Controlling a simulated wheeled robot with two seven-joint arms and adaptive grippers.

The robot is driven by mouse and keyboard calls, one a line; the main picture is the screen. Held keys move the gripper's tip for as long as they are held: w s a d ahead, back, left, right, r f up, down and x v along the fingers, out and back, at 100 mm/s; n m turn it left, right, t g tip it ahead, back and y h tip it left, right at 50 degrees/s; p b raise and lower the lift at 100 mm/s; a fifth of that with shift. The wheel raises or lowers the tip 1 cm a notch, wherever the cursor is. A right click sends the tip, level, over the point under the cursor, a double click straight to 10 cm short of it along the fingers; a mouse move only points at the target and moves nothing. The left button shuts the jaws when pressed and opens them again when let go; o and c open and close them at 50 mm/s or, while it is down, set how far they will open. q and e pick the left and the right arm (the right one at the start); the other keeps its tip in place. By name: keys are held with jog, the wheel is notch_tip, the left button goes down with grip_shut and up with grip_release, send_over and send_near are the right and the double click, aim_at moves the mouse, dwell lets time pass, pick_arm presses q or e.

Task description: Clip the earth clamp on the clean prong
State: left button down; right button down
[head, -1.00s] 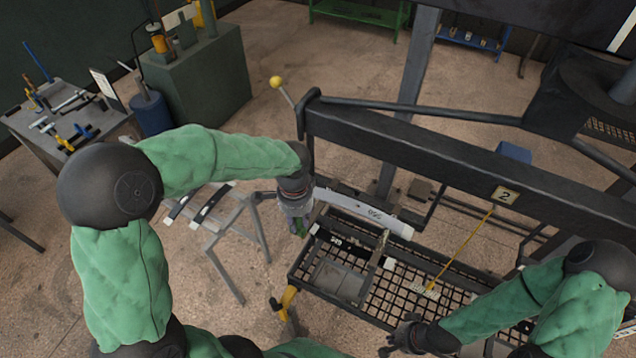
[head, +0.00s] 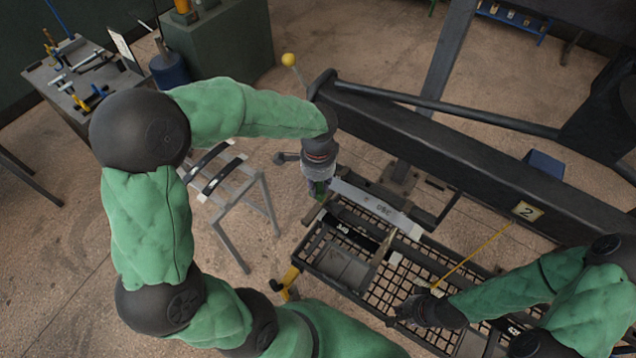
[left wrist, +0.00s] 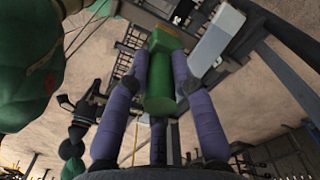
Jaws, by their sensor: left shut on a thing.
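My left gripper (head: 318,190) hangs at the left end of the mesh rack, beside a pale grey marked bar (head: 375,208). It is shut on a green piece, which looks like the earth clamp (head: 319,188). In the left wrist view the green clamp (left wrist: 160,80) sits between the two purple fingers (left wrist: 160,95), with the pale bar (left wrist: 215,42) just right of it. The clamp's far end is hard to make out. I cannot tell which part is the clean prong. My right gripper (head: 402,312) is over the rack's front edge; its fingers are too dark to read.
The black mesh rack (head: 345,245) hangs below a thick dark beam (head: 430,140) with a "2" tag (head: 527,211) and a yellow line. A grey stand (head: 225,180) with dark strips is left of my left gripper. A tool bench (head: 60,75) stands far left.

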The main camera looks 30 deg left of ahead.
aim_at(318, 193)
pick_arm(q)
jog(key=shift+w+f, duration=0.1)
jog(key=shift+f, duration=0.15)
jog(key=shift+s+f+b, duration=0.3)
jog(key=shift+f+b, duration=0.35)
jog(key=shift+b, duration=0.05)
jog(key=shift+w+f+b, duration=0.2)
jog(key=shift+f+b, duration=0.45)
jog(key=shift+f, duration=0.2)
jog(key=shift+s+f, duration=0.1)
jog(key=shift+f, duration=0.15)
jog(key=shift+f+b, duration=0.75)
jog(key=shift+b, duration=0.1)
dwell(0.3)
jog(key=c, duration=1)
grip_release()
